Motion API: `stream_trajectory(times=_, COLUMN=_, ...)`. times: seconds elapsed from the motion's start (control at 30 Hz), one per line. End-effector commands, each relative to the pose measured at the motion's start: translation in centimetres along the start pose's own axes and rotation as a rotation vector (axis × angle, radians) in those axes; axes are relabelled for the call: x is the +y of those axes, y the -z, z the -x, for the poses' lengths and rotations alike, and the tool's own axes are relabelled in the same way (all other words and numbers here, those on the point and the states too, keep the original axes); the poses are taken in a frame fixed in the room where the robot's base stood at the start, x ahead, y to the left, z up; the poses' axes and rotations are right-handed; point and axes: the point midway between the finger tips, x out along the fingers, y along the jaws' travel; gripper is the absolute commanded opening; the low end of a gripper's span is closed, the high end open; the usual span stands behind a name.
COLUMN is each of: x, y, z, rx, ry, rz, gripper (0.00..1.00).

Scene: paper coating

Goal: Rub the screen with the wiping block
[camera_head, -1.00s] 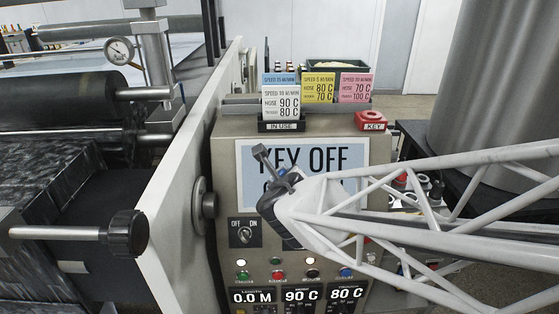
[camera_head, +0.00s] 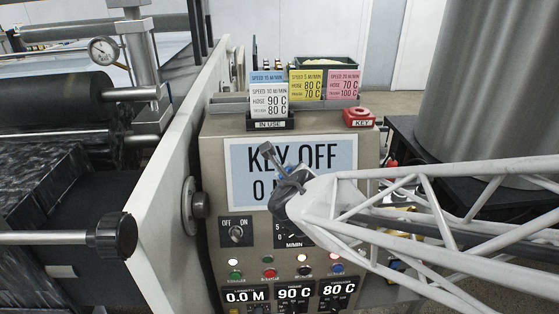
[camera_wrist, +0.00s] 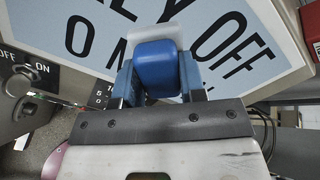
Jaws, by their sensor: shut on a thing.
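The screen (camera_head: 236,199) is a pale blue panel in a white frame on the console front. It reads "KEY OFF" above a line starting "0 M" that is partly hidden. My gripper (camera_head: 283,177) is in front of the screen's lower middle, with the arm coming in from the right. In the wrist view, my gripper (camera_wrist: 157,82) is shut on the blue wiping block (camera_wrist: 156,58). A pale, flat pad shows past the block's far end, over the screen (camera_wrist: 100,22). I cannot tell whether the pad touches the screen.
Below the screen are an OFF/ON switch (camera_head: 236,232), lit buttons and number displays (camera_head: 294,294). Cards (camera_head: 269,99) and a red key holder (camera_head: 358,117) sit on the console top. A roller machine with a black knob (camera_head: 116,235) stands left. A grey cylinder (camera_head: 486,80) stands right.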

Motion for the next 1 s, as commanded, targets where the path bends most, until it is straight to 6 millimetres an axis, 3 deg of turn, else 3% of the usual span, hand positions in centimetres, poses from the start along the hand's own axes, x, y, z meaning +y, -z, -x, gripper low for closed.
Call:
stream_trajectory(times=0.73, x=0.04, y=-0.07, z=-0.34, rx=0.000, ry=0.000, rz=0.001, gripper=0.15)
stream_trajectory(times=1.0, x=0.90, y=-0.95, z=-0.32, rx=-0.001, ry=-0.002, rz=0.001, gripper=0.15)
